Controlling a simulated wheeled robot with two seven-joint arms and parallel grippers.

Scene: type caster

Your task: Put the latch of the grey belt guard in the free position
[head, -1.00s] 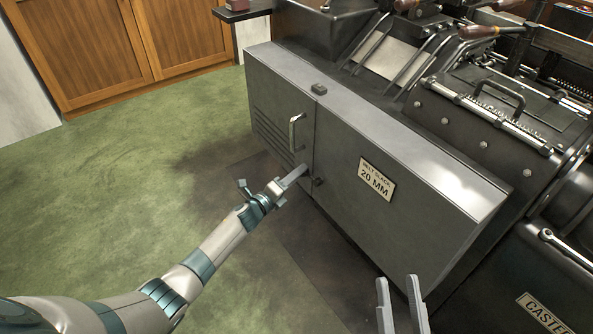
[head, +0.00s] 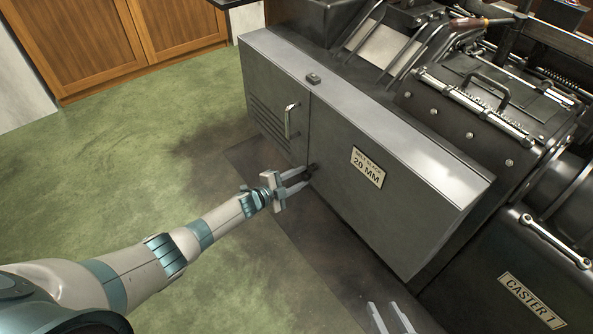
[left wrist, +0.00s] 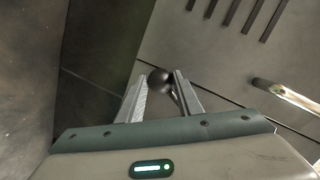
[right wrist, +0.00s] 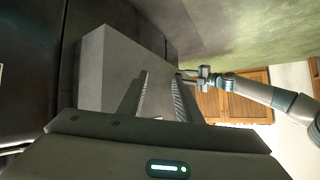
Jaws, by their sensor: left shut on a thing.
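The grey belt guard (head: 340,185) is a long box with a louvred door (head: 275,110) at its left end and a "20 MM" plate (head: 367,166). The latch (head: 313,170) is a small dark knob low beside the door seam; in the left wrist view its round dark ball (left wrist: 160,80) sits between the fingertips. My left gripper (head: 304,178) is shut on this knob. The fingers partly hide the latch, so its exact position cannot be told. My right gripper (head: 390,318) is open and empty at the bottom of the head view; its parted fingers show in the right wrist view (right wrist: 162,92).
A bar handle (head: 290,121) stands out from the door above the latch. A small block (head: 313,78) sits on the guard's top edge. The dark caster machine (head: 490,110) fills the right side. Green floor (head: 130,150) is open at left, with wooden cabinets (head: 120,40) behind.

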